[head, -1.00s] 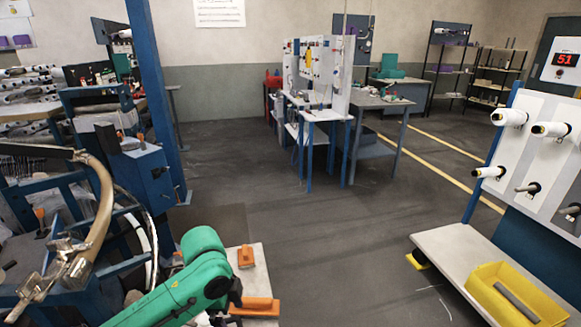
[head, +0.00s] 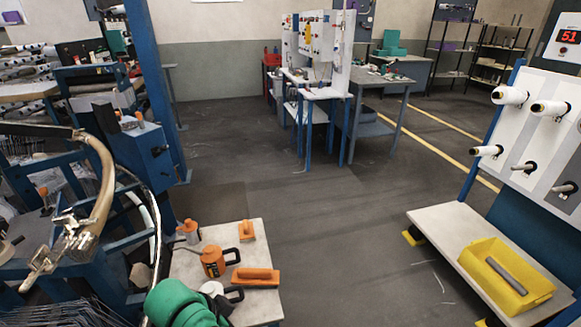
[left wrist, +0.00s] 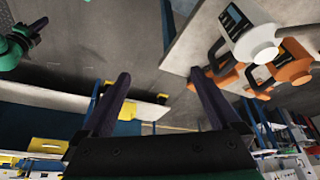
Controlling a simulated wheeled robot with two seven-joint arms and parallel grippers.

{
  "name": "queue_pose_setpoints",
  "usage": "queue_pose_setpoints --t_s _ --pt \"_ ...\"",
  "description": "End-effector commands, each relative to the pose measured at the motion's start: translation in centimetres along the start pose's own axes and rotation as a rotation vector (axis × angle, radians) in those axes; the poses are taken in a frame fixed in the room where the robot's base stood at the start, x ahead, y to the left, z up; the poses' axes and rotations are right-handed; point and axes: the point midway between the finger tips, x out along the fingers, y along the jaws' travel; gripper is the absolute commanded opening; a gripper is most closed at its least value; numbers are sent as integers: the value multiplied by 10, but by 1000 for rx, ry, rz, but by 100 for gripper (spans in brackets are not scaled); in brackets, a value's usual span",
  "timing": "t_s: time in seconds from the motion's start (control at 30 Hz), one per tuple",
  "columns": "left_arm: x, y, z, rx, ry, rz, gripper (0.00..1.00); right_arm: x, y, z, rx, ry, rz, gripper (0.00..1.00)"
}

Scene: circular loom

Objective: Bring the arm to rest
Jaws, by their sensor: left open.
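My green left arm (head: 182,303) shows at the bottom edge of the head view, by the near left part of a small light table (head: 262,302). Its gripper is out of the head view. In the left wrist view my left gripper (left wrist: 160,76) has its two dark fingers wide apart, with nothing between them. A white container (left wrist: 250,38) and an orange can (left wrist: 288,68) are beyond the right finger there. My right gripper cannot be made out in the head view.
The small table holds an orange oil can (head: 213,261) and an orange tool (head: 256,276). A blue loom frame (head: 152,165) stands at left. A bobbin rack with a yellow tray (head: 506,272) is at right. The floor (head: 340,240) between is clear.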

Motion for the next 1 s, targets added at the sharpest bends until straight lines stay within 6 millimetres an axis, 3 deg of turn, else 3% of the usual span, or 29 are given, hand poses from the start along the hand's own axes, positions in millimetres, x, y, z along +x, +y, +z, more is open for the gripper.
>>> queue_pose_setpoints --t_s 0.37,0.57,0.77,0.87,1.0 --pt "-27 -22 133 -574 -110 -255 97 0 0 0 0 -1 0 0" --pt "42 -29 153 -570 -141 -242 97 0 0 0 0 0 0 0" --pt "119 -23 191 -567 -177 -223 97 0 0 -1 0 1 0 0" --pt "163 -14 224 -565 -202 -211 97 0 0 -1 0 1 0 0" --pt "224 17 296 -560 -250 -190 97 0 0 -1 0 1 0 0"
